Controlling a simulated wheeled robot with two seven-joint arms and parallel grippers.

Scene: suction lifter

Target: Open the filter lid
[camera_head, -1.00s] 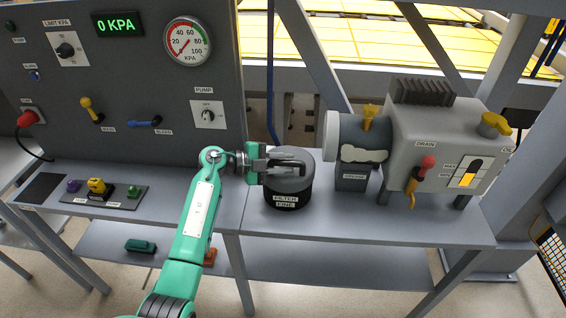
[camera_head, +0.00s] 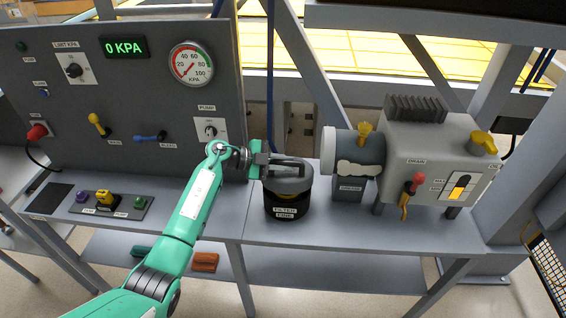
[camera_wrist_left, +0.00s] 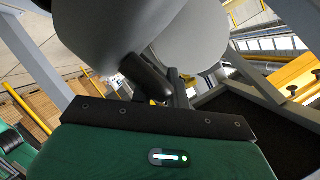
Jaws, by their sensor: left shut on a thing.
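The filter canister (camera_head: 284,211) is a dark round pot with a FILTER label. It stands on the bench right of the control panel. Its grey lid (camera_head: 290,184) sits at the top of the pot, and I cannot tell whether there is a gap under it. My left gripper (camera_head: 276,162) comes in from the left over the lid and is shut on the lid's handle (camera_head: 292,163). In the left wrist view, large grey rounded surfaces (camera_wrist_left: 115,30) fill the top, close to the dark fingers (camera_wrist_left: 150,80). My right gripper is not in view.
The control panel (camera_head: 130,110) with its gauge (camera_head: 192,63) and switches stands behind my arm. A grey pump unit (camera_head: 425,150) with a red-handled drain and yellow knobs stands to the right. The bench front (camera_head: 340,228) is clear.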

